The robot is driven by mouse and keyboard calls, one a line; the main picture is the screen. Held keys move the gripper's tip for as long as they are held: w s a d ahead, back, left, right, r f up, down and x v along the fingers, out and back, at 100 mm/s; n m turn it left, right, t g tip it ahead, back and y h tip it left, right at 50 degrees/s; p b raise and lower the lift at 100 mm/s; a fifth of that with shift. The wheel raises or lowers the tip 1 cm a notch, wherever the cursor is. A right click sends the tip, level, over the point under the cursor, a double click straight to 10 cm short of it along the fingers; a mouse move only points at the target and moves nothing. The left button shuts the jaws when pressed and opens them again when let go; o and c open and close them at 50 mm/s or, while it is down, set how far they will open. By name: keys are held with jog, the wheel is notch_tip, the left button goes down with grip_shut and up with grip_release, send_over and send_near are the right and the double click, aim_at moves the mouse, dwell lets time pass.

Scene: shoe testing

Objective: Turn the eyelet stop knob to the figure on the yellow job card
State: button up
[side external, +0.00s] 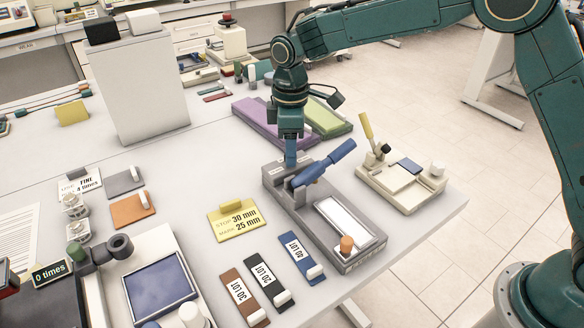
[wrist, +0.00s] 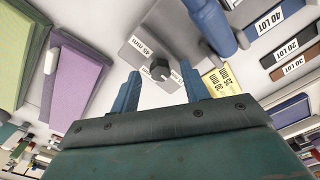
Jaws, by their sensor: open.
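The yellow job card (side external: 237,222) lies left of the grey eyelet press and reads STOP 30 mm, MARK 25 mm. It also shows in the wrist view (wrist: 217,82). The grey press (side external: 349,257) has a blue lever (side external: 325,163). My gripper (side external: 290,160) points down over the back end of the press. In the wrist view, a dark knob (wrist: 160,69) shows between the two blue fingers of my open gripper (wrist: 161,88), with gaps on both sides. White labels in mm lie around the knob; its setting is too small to tell. The side view hides the knob.
Purple (side external: 270,122) and green (side external: 328,118) blocks lie behind the press. A cream device (side external: 402,180) stands to its right. Brown (side external: 243,294), black (side external: 269,284) and blue (side external: 300,256) LOT tags lie in front. A tall white box (side external: 137,85) stands back left.

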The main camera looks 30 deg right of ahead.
jog(key=shift+f, duration=0.5)
jog(key=c, duration=1)
